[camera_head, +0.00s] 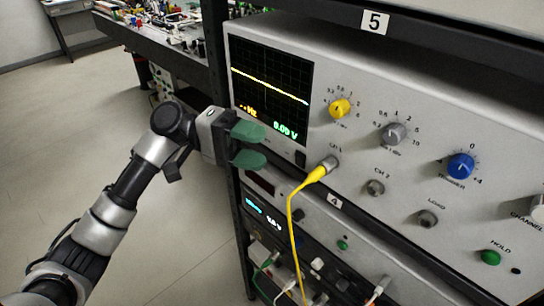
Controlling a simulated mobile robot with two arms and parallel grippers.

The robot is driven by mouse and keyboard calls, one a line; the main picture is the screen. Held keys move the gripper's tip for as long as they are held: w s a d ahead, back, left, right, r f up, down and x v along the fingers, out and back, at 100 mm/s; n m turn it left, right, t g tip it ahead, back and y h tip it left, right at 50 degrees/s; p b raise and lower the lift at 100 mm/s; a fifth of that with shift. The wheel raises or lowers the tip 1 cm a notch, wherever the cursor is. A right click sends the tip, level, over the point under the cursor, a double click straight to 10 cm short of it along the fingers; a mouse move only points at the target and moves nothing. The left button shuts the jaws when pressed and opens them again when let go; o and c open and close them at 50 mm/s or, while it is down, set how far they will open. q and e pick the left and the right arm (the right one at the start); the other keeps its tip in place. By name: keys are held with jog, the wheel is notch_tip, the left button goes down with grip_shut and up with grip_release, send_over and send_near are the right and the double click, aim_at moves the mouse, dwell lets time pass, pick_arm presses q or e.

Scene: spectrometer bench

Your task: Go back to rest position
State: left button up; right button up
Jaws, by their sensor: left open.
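My left gripper (256,146) has green fingertips set apart and nothing between them. The screen shows a yellow trace and a green reading. My right gripper is not in the view.
The oscilloscope has a yellow knob (340,108), a grey knob (393,133) and a blue knob (461,166). Another instrument (262,218) with cables sits below. A cluttered bench (150,45) stands behind. The floor (60,140) at left is clear.

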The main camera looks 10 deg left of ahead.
pick_arm(q)
jog(key=shift+a, duration=0.1)
dwell(0.3)
jog(key=s+d+f+t+y, duration=0.1)
jog(key=s+f+t+y, duration=0.3)
jog(key=f, duration=0.7)
jog(key=s+d+f+t+y, duration=0.1)
jog(key=s+f+y, duration=0.35)
jog(key=f, duration=0.75)
jog(key=s+a+f+t+y, duration=0.1)
jog(key=s+a+f+y, duration=0.3)
jog(key=s+a, duration=0.25)
jog(key=s+a+f+t+y, duration=0.1)
jog(key=s+a+f+y, duration=0.2)
jog(key=s+a+y, duration=0.3)
notch_tip(320, 180, down, 27)
jog(key=s+h, duration=0.1)
jog(key=s, duration=0.2)
jog(key=s+a+f+g, duration=0.2)
jog(key=s+f, duration=1.2)
jog(key=s, duration=0.1)
jog(key=shift+a+f, duration=0.2)
jog(key=shift+f, duration=0.05)
